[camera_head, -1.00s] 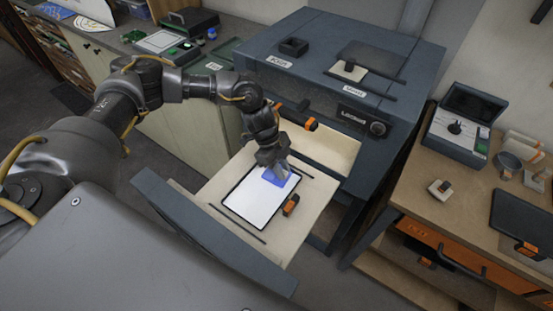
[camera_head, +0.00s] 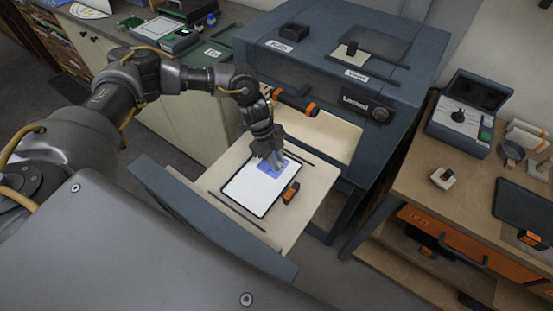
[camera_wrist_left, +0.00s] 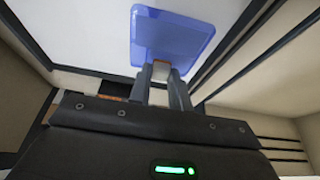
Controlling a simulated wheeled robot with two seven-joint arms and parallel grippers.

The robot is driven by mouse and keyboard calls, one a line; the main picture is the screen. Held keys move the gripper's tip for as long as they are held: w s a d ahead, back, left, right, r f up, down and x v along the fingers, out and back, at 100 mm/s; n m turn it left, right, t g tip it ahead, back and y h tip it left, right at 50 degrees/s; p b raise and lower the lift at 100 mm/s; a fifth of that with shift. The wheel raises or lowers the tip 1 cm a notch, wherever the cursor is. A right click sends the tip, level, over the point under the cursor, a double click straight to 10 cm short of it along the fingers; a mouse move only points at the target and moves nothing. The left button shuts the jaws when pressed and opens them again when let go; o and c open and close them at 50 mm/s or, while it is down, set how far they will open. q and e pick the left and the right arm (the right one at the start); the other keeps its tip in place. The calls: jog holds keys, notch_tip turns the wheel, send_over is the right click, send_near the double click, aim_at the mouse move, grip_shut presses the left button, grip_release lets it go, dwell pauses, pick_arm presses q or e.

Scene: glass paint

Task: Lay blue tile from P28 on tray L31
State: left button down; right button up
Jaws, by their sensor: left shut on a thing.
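My left gripper (camera_head: 275,161) is shut on the near edge of a translucent blue tile (camera_head: 266,168), over the far end of a white tray (camera_head: 250,196) with a black rim. In the left wrist view, the blue tile (camera_wrist_left: 172,36) extends beyond the fingertips (camera_wrist_left: 160,76), with the white tray (camera_wrist_left: 95,30) behind it. The tile looks about flat; I cannot tell whether it touches the tray. The fingers hide part of it in the head view. No P28 or L31 label is readable. My right gripper is not in view.
The tray lies on a pale pulled-out drawer (camera_head: 312,188) with dark rails and a grey front (camera_head: 200,215). A small black-and-orange block (camera_head: 291,191) stands by the tray's right edge. The grey cabinet (camera_head: 345,70) rises behind. A wooden workbench (camera_head: 415,185) stands to the right.

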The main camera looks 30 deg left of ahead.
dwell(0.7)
pick_arm(q)
jog(key=c, duration=1.2)
grip_release()
notch_tip(320, 180, up, 7)
jog(key=p, duration=0.7)
